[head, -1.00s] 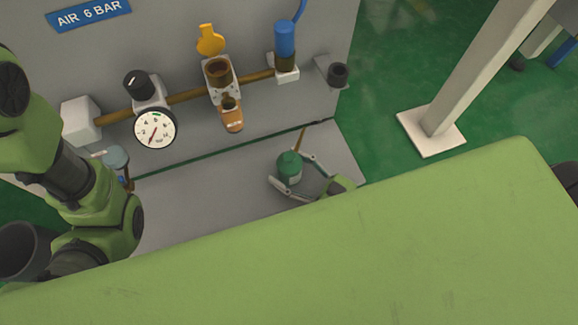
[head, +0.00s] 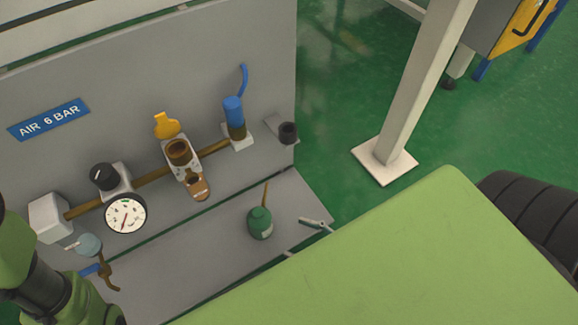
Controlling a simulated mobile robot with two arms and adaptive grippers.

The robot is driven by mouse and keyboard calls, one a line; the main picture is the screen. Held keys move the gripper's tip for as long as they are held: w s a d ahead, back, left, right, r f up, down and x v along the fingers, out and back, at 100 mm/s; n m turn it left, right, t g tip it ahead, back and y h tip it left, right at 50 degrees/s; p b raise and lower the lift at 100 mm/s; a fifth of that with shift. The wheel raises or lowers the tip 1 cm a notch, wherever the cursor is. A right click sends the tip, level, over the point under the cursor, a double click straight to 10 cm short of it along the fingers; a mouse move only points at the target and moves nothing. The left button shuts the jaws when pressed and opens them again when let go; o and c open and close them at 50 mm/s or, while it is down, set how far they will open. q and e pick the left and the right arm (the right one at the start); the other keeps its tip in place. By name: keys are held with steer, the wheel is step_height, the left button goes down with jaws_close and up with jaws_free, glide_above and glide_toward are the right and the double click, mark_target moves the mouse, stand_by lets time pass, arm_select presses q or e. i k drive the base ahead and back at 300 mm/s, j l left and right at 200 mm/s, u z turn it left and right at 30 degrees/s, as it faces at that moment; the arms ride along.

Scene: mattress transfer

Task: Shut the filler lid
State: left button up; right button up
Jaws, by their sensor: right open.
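The yellow filler lid (head: 166,125) stands open, tipped up behind the brown filler cup (head: 178,151) on the pipe of the grey panel. The cup's round mouth is uncovered. A green oil can (head: 260,223) with a thin brown spout stands upright on the grey ledge below. My right gripper (head: 295,237) is to the right of the can, with its fingertips apart and nothing between them. The rest of it is hidden behind my green arm. My left arm shows at the lower left, but its gripper is out of view.
Along the pipe are a black knob (head: 105,176), a dial gauge (head: 126,215) and a blue-topped unit (head: 235,118). An orange-brown piece (head: 199,188) hangs below the filler. A black cup (head: 288,132) sits at the panel's right edge. A pale post (head: 410,110) stands farther right.

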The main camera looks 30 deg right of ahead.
mark_target(166, 129)
steer(key=k+j, duration=0.25)
steer(key=k, duration=0.2)
steer(key=k+j, duration=0.3)
steer(key=k, duration=0.2)
